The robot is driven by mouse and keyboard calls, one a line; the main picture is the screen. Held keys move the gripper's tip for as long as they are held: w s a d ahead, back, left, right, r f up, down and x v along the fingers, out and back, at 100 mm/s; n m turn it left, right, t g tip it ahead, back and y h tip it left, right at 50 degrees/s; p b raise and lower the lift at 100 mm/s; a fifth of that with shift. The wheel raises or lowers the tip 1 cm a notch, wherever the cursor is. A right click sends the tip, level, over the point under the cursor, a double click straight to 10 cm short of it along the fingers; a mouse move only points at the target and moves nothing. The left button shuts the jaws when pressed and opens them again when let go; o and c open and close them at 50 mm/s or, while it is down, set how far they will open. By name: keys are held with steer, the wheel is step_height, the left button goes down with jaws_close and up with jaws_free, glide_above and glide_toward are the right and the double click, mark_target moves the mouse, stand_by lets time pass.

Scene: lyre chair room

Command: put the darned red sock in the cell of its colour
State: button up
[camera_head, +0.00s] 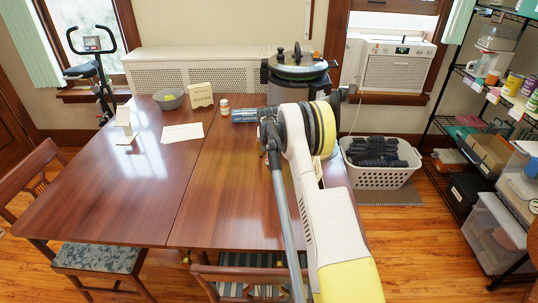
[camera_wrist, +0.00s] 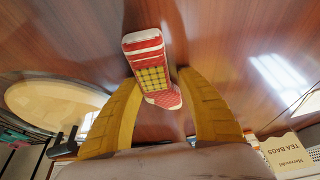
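The red sock (camera_wrist: 152,76) shows in the wrist view, with white stripes and a yellow checked darned patch. It lies between the two yellow fingers of my gripper (camera_wrist: 157,76), one on each side of it. The fingertips are very close to its edges; I cannot tell whether they press on it or whether it rests on the table below. In the head view my arm hides the gripper and the sock. No cells of different colours can be made out in either view.
The brown table (camera_head: 110,200) bears a grey bowl (camera_head: 169,98), a tea bag box (camera_head: 200,95), a white card (camera_head: 182,132), a small jar (camera_head: 224,106) and a blue can (camera_head: 244,115). A large pot (camera_head: 299,66) stands behind. A laundry basket (camera_head: 378,178) is at right. The table's left half is mostly clear.

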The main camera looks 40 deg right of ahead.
mark_target(270, 149)
steer(key=shift+r, duration=0.1)
steer(key=shift+c, duration=0.5)
steer(key=shift+r, duration=0.35)
steer(key=r+p, duration=0.1)
steer(key=r, duration=0.1)
steer(key=r+p, duration=0.1)
steer(key=r, duration=0.1)
steer(key=shift+s+p, duration=0.2)
steer(key=shift+p, duration=0.15)
steer(key=s+r+p, duration=0.3)
steer(key=s+r, duration=0.3)
steer(key=s, duration=0.5)
steer(key=shift+s+a, duration=0.15)
steer(key=shift+a, duration=0.2)
